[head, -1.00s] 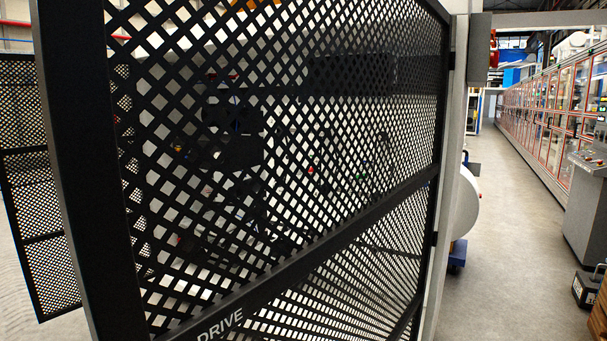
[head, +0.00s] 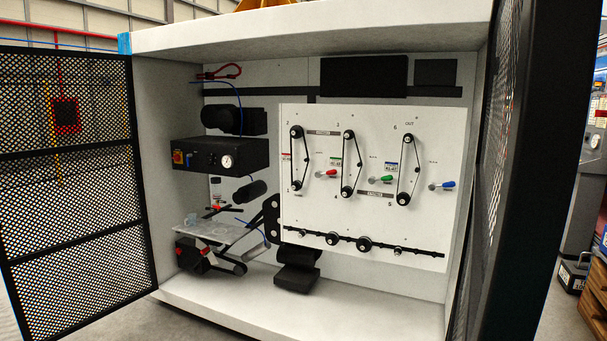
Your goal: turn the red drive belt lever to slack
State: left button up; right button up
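The red drive belt lever (head: 326,174) sits on the white panel (head: 375,222) inside the open cabinet, in the head view. Its red handle points right from a small metal pivot. It lies between the left belt (head: 299,158) and the middle belt (head: 348,163). A small red label (head: 287,156) is beside the left belt. A green lever (head: 384,180) and a blue lever (head: 444,185) sit further right on the same panel. The printed words by the levers are too small to read. Neither of my grippers shows in the head view.
The left mesh door (head: 75,155) stands swung out, and the right mesh door (head: 497,190) stands open at the right edge. A black control box (head: 220,156) and a roller assembly (head: 215,240) fill the cabinet's left side. The cabinet floor's front (head: 300,308) is clear.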

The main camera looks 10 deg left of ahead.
aim_at(317, 175)
jog(key=i+j, duration=0.15)
jog(key=j, duration=0.2)
jog(key=i+j, duration=0.2)
jog(key=j, duration=0.15)
jog(key=i+j+z, duration=0.1)
jog(key=j, duration=0.25)
jog(key=i+j, duration=0.4)
jog(key=j, duration=0.3)
jog(key=i+j, duration=0.1)
jog(key=i, duration=0.35)
jog(key=i+z, duration=0.15)
jog(key=i, duration=0.35)
jog(key=i+j, duration=0.2)
jog(key=i, duration=0.25)
jog(key=z, duration=0.05)
